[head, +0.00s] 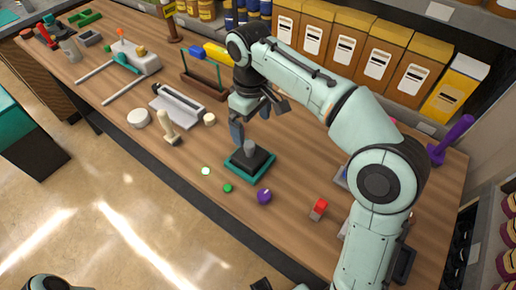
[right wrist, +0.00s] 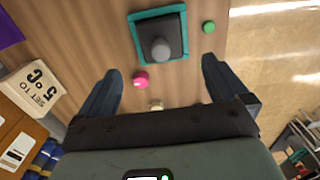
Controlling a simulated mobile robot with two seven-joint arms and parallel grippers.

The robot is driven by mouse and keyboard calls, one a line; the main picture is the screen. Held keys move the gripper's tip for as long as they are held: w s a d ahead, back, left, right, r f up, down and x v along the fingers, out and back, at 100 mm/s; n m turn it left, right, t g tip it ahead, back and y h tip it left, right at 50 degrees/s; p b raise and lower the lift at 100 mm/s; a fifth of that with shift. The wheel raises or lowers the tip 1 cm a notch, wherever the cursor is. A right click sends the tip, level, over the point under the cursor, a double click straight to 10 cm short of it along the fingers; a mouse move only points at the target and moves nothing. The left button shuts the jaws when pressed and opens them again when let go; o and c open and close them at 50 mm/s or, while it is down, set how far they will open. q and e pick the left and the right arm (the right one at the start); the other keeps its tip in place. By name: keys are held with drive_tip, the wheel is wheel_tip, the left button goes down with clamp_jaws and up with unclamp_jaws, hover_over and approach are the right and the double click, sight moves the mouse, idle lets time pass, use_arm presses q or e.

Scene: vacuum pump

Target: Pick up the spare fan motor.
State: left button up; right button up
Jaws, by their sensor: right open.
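A grey rounded cylinder on a dark square block, which looks like the spare fan motor (head: 249,148), stands upright on a teal-edged square mat (head: 236,174). In the right wrist view, the motor (right wrist: 161,47) and its mat (right wrist: 137,46) are at the top centre, beyond the fingertips. My right gripper (head: 256,124) is open and empty, just above and behind the motor in the head view. Its two fingers (right wrist: 160,66) are spread wide in the right wrist view, apart from the motor.
A wooden-handled stamp (head: 168,127) and a grey tray device (head: 178,104) stand to the left. Orange-brown boxes (head: 343,50) line the back.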

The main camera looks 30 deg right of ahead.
sight(249, 151)
drive_tip(key=shift+d+f, duration=0.1)
drive_tip(key=shift+f, duration=0.05)
wheel_tip(249, 151, down, 7)
drive_tip(key=shift+b, duration=1)
drive_tip(key=shift+w+a+f+b, duration=0.1)
drive_tip(key=shift+w+f+b, duration=0.05)
drive_tip(key=shift+f, duration=0.8)
drive_tip(key=shift+w+a+f+b, duration=0.1)
drive_tip(key=shift+w+f, duration=0.1)
drive_tip(key=shift+f, duration=0.8)
drive_tip(key=shift+w+a+f+b, duration=0.1)
drive_tip(key=shift+w+f+b, duration=0.05)
drive_tip(key=shift+f, duration=0.8)
drive_tip(key=c, duration=1.2)
drive_tip(key=shift+r, duration=0.1)
drive_tip(key=shift+c, duration=1.1)
drive_tip(key=shift+r, duration=0.1)
